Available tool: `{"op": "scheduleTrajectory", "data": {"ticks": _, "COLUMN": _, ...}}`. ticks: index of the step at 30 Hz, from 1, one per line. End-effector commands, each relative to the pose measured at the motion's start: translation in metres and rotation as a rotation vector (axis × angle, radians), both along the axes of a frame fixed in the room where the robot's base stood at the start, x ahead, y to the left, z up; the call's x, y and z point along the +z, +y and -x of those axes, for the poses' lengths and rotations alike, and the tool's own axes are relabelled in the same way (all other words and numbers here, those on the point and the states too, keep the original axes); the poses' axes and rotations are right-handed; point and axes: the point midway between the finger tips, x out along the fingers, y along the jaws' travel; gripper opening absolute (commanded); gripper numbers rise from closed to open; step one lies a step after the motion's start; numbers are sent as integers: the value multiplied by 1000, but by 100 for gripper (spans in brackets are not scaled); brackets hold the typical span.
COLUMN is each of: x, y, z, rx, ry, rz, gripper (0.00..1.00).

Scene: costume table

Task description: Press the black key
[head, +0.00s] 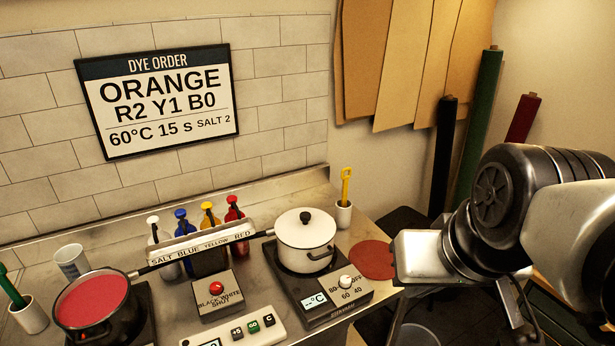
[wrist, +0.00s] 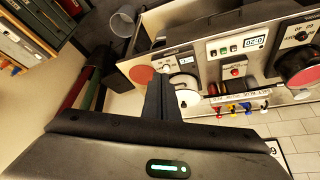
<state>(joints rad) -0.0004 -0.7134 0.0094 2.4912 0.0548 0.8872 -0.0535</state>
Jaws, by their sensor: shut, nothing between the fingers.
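A pale keypad (head: 225,338) stands at the front of the counter in the head view, its lower part cut off by the frame edge. My gripper (wrist: 160,82) is shut and empty, well apart from the keypad. In the head view, its fingertips cannot be made out.
A white pot (head: 305,240) sits on a burner with a knob (head: 346,282), between the keypad and my arm. A box with a red button (head: 216,288) stands behind the keypad. A red-filled pot (head: 92,302) is at left. Dye bottles (head: 208,214) stand behind a labelled rack.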

Motion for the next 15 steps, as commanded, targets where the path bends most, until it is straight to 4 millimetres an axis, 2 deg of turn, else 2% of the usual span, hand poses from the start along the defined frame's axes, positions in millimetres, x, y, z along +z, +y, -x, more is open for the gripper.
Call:
{"op": "scheduleTrajectory", "data": {"ticks": 2, "x": -17, "y": 22, "z": -12, "rx": 70, "ry": 31, "rz": -38, "gripper": 0}}
{"op": "scheduleTrajectory", "data": {"ticks": 5, "x": -44, "y": 66, "z": -35, "rx": 203, "ry": 70, "rz": -126, "gripper": 0}}
{"op": "scheduleTrajectory", "data": {"ticks": 9, "x": -90, "y": 140, "z": -76, "rx": 381, "ry": 84, "rz": -290, "gripper": 0}}
{"op": "scheduleTrajectory", "data": {"ticks": 12, "x": -124, "y": 183, "z": -106, "rx": 451, "ry": 67, "rz": -393, "gripper": 0}}
{"op": "scheduleTrajectory", "data": {"ticks": 15, "x": -158, "y": 213, "z": -130, "rx": 477, "ry": 45, "rz": -464, "gripper": 0}}
